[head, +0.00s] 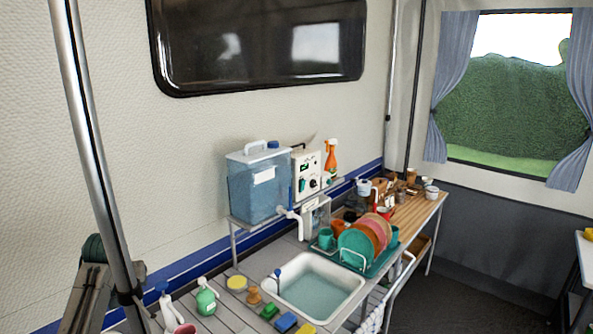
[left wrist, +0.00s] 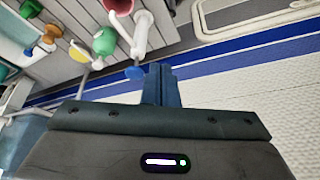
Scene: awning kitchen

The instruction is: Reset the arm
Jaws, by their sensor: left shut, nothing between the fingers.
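My left gripper (left wrist: 161,84) shows in the left wrist view. Its two blue-grey fingers are shut together with nothing between them. It points toward the white spray bottle with a blue nozzle (left wrist: 143,35), which lies just beyond the fingertips in the picture. I cannot tell the exact gap. The same bottle stands at the bottom left of the head view (head: 168,308). No gripper shows clearly in the head view, and my right gripper is not seen.
A green soap bottle (head: 206,298), sponges (head: 286,322) and a brush (head: 254,295) sit near the sink (head: 318,285). A blue water container (head: 258,185) and dish rack (head: 378,258) stand behind. A metal pole (head: 95,150) rises at left. The wall runs close behind the counter.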

